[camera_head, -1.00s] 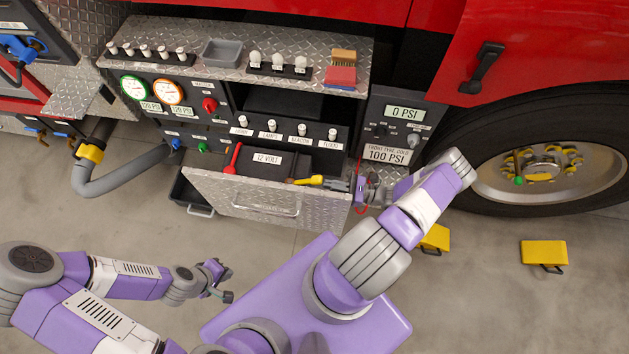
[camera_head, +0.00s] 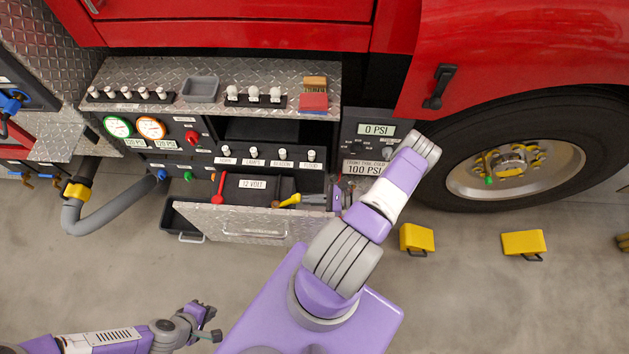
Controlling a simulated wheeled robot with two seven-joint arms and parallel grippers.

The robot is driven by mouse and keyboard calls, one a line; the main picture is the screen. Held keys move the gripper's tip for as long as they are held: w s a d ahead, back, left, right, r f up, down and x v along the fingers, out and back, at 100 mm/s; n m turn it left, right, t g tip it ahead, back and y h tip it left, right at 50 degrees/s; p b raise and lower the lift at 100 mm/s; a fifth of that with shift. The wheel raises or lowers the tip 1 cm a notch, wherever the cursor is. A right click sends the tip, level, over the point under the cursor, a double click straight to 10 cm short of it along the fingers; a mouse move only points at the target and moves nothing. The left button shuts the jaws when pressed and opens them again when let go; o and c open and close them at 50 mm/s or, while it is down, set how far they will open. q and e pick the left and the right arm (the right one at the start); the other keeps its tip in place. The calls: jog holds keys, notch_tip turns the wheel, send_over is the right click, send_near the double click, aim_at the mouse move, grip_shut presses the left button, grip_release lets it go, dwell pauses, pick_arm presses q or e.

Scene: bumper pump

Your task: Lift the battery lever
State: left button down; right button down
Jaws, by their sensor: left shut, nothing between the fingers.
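A red lever (camera_head: 219,188) stands upright at the left of the dark box labelled 12 VOLT (camera_head: 252,185), inside the open diamond-plate drawer (camera_head: 200,222). This looks like the battery lever. My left gripper (camera_head: 211,320) is shut and empty, low over the floor, in front of and well apart from the drawer. My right gripper (camera_head: 337,198) is at the drawer's right end, partly hidden by my own forearm. Its fingers cannot be made out clearly. A yellow-handled item (camera_head: 289,200) lies in the drawer to its left; whether they touch cannot be told.
A red knob (camera_head: 192,137), gauges (camera_head: 118,127) and a row of white switches (camera_head: 268,154) are above the drawer. A grey hose (camera_head: 110,217) curves at left. Yellow blocks (camera_head: 523,243) lie by the wheel (camera_head: 512,168). The floor in front of the drawer is clear.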

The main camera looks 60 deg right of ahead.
jog(key=shift+w, duration=0.1)
jog(key=s+d+f+b, duration=0.1)
jog(key=s+d+b, duration=0.3)
jog(key=s, duration=0.7)
jog(key=d, duration=0.2)
jog(key=shift+s+d+f+b, duration=0.2)
jog(key=shift+d+f+b, duration=0.1)
jog(key=shift+d+b, duration=0.1)
